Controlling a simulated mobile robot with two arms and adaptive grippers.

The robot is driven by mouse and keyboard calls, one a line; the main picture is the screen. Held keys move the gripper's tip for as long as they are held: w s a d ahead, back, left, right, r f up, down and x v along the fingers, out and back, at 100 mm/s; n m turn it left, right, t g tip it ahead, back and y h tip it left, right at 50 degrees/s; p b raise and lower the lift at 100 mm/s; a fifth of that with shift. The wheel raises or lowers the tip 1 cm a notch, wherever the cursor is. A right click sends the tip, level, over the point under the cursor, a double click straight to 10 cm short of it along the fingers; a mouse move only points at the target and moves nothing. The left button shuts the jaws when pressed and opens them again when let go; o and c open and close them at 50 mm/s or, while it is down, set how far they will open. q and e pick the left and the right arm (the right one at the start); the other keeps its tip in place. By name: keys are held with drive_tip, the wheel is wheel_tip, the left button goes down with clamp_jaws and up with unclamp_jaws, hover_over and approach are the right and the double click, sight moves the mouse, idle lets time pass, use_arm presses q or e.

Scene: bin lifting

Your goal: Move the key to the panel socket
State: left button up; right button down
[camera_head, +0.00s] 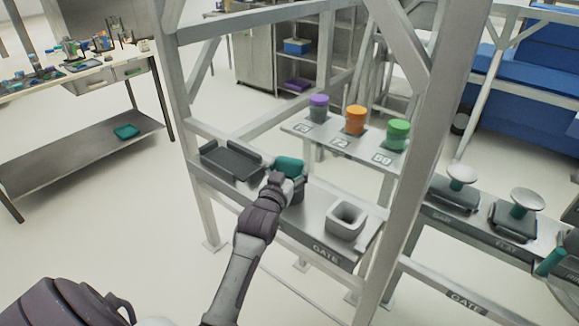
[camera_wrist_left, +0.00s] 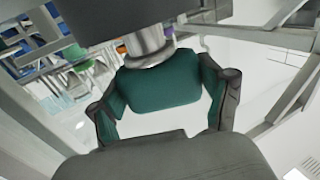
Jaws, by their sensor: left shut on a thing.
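The key shows as a teal block (camera_head: 289,165) above the shelf in the head view. My left gripper (camera_head: 287,180) is at it, with the arm reaching up from below. In the left wrist view the key's teal handle (camera_wrist_left: 160,88) sits between the two fingers, with a metal round part (camera_wrist_left: 146,48) beyond it. The left gripper is shut on the key. The likely panel socket is a light grey square block with an opening (camera_head: 346,220), right of the gripper on the GATE shelf. The key's lower end is hidden. My right gripper is out of view.
A dark tray (camera_head: 231,160) lies left of the gripper on the same shelf. Purple (camera_head: 319,107), orange (camera_head: 356,119) and green (camera_head: 397,134) capped jars stand on the ledge behind. A frame post (camera_head: 408,170) rises right of the socket.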

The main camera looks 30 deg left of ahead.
use_arm(q)
drive_tip(key=shift+f+b, duration=0.3)
drive_tip(key=shift+f, duration=0.25)
idle(0.4)
drive_tip(key=o, duration=1.3)
drive_tip(key=shift+c, duration=0.2)
drive_tip(key=shift+r, duration=0.1)
wheel_tip(320, 180, up, 9)
drive_tip(key=p, duration=0.9)
